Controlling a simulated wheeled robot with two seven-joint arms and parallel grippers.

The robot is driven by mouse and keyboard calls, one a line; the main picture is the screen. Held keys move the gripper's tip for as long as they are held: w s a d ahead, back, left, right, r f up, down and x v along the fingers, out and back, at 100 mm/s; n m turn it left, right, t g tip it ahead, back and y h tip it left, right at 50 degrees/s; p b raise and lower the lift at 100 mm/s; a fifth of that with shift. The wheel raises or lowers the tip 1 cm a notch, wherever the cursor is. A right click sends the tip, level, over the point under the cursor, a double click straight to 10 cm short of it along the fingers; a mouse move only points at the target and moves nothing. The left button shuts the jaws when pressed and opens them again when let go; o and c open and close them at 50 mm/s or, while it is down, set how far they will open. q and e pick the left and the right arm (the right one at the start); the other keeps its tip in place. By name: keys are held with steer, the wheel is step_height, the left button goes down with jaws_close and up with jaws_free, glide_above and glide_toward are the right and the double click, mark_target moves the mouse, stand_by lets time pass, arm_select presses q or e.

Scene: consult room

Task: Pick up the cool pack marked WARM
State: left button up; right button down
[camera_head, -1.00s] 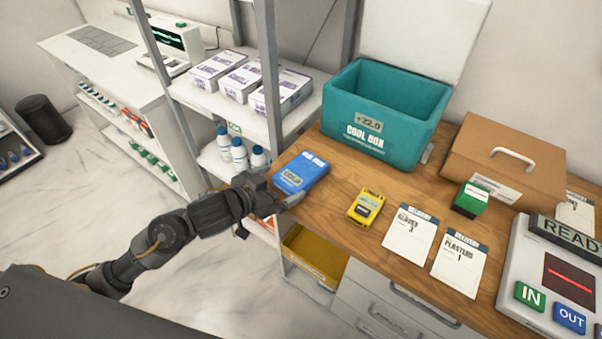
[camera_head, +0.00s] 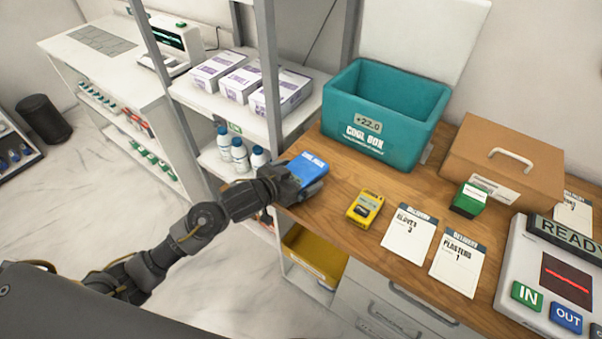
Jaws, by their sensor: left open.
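The blue cool pack (camera_head: 311,166) lies flat at the left end of the wooden counter (camera_head: 339,166). My left gripper (camera_head: 298,188) is at its near side, with the fingers and wrist covering the pack's near part, including where its label was. The left gripper is open; I cannot tell whether the fingers touch the pack. The word WARM cannot be read on it now. My right gripper is not in view.
An open teal cool box (camera_head: 390,103) reading +22.0 stands behind the pack. A yellow device (camera_head: 365,208) and two delivery cards (camera_head: 409,233) lie to the right. A cardboard case (camera_head: 510,140), a green box (camera_head: 469,200) and a reader (camera_head: 560,275) are further right. A shelf post (camera_head: 268,75) rises at left.

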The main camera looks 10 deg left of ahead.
arm_select(q)
steer(key=c, duration=1.1)
steer(key=shift+c, duration=0.4)
steer(key=shift+r, duration=0.1)
steer(key=shift+w+r, duration=0.1)
steer(key=shift+r, duration=0.5)
steer(key=s+r, duration=0.1)
steer(key=r, duration=0.1)
steer(key=s+d+r+p, duration=0.1)
steer(key=r, duration=0.2)
steer(key=s+r, duration=0.2)
steer(key=shift+d+r, duration=0.3)
steer(key=shift+d, duration=0.1)
steer(key=s+d+r+p, duration=0.2)
steer(key=s+d+r, duration=0.2)
steer(key=s, duration=0.5)
steer(key=shift+p, duration=0.3)
